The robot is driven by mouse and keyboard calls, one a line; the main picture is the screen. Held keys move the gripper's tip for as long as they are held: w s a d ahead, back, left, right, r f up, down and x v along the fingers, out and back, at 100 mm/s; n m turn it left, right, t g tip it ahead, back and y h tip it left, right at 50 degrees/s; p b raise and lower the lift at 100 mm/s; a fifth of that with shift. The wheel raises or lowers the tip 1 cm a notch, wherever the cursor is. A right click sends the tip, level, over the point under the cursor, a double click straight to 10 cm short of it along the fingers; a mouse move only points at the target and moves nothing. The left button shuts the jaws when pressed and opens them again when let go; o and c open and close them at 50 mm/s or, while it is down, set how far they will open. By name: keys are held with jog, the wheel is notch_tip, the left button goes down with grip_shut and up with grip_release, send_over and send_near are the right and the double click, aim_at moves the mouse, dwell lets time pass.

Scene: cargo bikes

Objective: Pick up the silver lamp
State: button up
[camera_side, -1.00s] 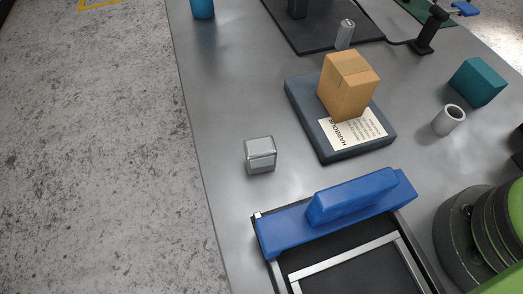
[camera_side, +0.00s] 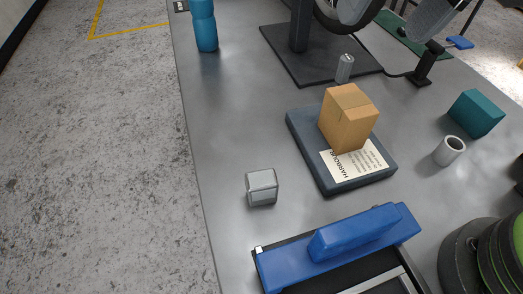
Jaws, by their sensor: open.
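Two small silver things stand on the grey bench. One is a block with rounded edges (camera_side: 262,187), alone near the bench's left edge, in front of the dark slab. The other is a slim upright cylinder (camera_side: 344,68) beside the front right edge of the black stand base. I cannot tell for certain which is the silver lamp. Both stand free, with nothing gripping them. My gripper is not in view.
A cardboard box (camera_side: 349,117) sits on a dark slab (camera_side: 311,150) with a paper label. A blue bar (camera_side: 340,243) lies across a black frame in front. A white cup (camera_side: 449,151), teal block (camera_side: 476,113) and blue bottle (camera_side: 204,26) stand around. The bench's left side is largely clear.

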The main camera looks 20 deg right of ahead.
jog(key=a+f+n+g+h, duration=0.1)
jog(key=a+f+g, duration=0.1)
jog(key=a+f, duration=0.75)
jog(key=h, duration=0.1)
send_over(261, 179)
notch_tip(261, 179, down, 7)
jog(key=shift+s+a+r, duration=0.15)
notch_tip(261, 179, down, 4)
jog(key=shift+r, duration=0.2)
jog(key=shift+w+d+f, duration=0.1)
jog(key=shift+f, duration=1.45)
jog(key=shift+w+d+f, duration=0.1)
jog(key=shift+f, duration=1.4)
jog(key=c, duration=1)
jog(key=shift+c, duration=0.2)
